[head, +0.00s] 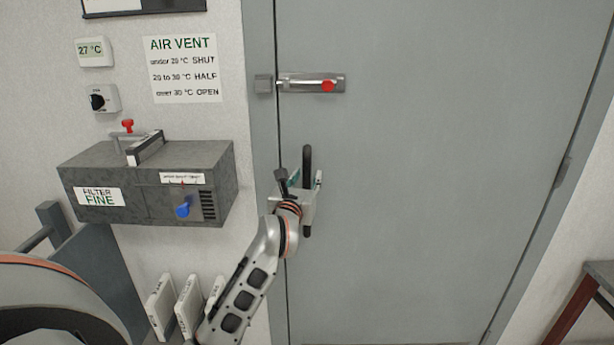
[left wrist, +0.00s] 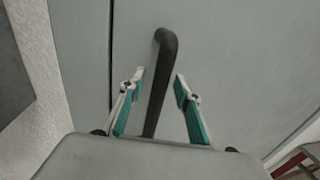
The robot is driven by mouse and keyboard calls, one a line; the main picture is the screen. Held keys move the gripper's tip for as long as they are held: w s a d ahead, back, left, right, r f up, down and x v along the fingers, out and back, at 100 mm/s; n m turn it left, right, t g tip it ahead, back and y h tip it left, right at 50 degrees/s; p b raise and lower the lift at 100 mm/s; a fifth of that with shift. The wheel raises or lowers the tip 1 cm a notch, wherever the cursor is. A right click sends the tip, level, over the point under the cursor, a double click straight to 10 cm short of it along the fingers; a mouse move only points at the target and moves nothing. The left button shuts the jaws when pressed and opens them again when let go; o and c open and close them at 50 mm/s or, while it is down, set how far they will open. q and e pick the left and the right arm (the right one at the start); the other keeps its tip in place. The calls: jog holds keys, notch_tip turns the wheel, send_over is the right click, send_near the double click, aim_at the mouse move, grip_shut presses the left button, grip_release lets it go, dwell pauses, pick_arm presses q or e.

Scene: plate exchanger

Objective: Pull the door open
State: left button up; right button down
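The grey door (head: 440,150) fills the middle of the head view and looks closed against its frame. Its black vertical bar handle (head: 307,160) is near the left edge; the handle also shows in the left wrist view (left wrist: 160,85). My left gripper (head: 305,185) is at the handle. In the left wrist view its two green-padded fingers (left wrist: 159,88) are apart, one on each side of the bar, with visible gaps. A bolt (head: 305,83) with a red knob (head: 328,86) sits higher on the door, beside a keeper (head: 263,84) on the frame. My right gripper is not in view.
A grey filter box (head: 150,165) with a blue lever (head: 183,210) and red knob projects from the wall left of the door. An air vent sign (head: 183,68), thermometer (head: 92,51) and dial (head: 98,98) hang above. A table (head: 597,275) stands at right.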

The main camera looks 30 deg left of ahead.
pick_arm(q)
jog(key=shift+w+a, duration=0.1)
jog(key=shift+w, duration=0.3)
grip_shut()
